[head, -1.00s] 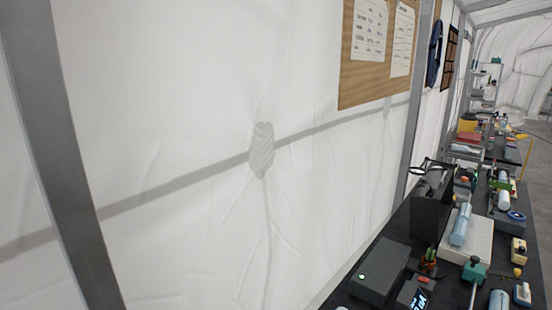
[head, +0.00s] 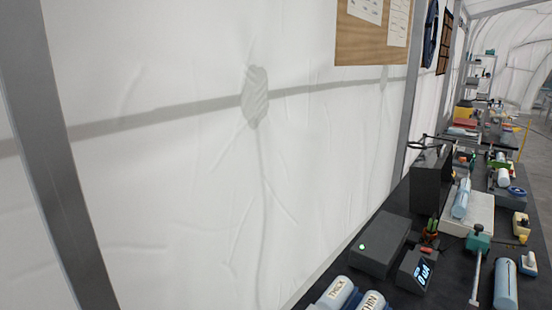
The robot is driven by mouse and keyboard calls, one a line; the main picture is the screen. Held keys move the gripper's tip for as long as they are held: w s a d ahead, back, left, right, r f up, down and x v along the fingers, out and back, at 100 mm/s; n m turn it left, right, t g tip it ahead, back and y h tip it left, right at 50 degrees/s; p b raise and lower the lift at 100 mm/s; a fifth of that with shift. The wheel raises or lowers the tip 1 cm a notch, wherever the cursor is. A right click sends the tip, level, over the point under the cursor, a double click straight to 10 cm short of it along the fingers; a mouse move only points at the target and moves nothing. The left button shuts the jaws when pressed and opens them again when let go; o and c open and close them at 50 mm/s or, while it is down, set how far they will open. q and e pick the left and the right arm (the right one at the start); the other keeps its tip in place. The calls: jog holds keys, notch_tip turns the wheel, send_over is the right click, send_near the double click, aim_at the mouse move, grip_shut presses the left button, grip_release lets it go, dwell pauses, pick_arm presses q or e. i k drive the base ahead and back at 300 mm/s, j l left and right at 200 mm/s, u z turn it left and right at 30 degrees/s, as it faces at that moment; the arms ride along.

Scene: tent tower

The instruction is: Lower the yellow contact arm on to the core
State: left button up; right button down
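A light blue cylinder (head: 461,198), possibly a core, lies on a pale block (head: 466,217) on the dark bench at the right. Another light blue cylinder (head: 505,285) stands or lies near the lower right; its base is not clear. I cannot make out a yellow contact arm for certain. A small yellow-and-white piece (head: 521,222) sits at the bench's right side, and a thin yellow rod (head: 524,140) shows farther back. Neither of my grippers is in view.
A dark grey box with a green light (head: 378,246) stands beside a meter with a lit display (head: 418,274). Labelled cylinders (head: 335,292) are at the bottom edge. A green clamp on a metal rod (head: 478,240) stands to the right. White tent wall fills the left.

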aim_at(523, 238)
jog(key=k+l, duration=0.65)
jog(key=l, duration=0.2)
jog(key=k+l+u, duration=0.1)
jog(key=l, duration=0.3)
jog(key=k+l, duration=0.15)
jog(key=l, duration=0.2)
jog(key=k+l, duration=0.15)
jog(key=l, duration=0.2)
jog(key=k+l+u, duration=0.1)
jog(key=l, duration=0.25)
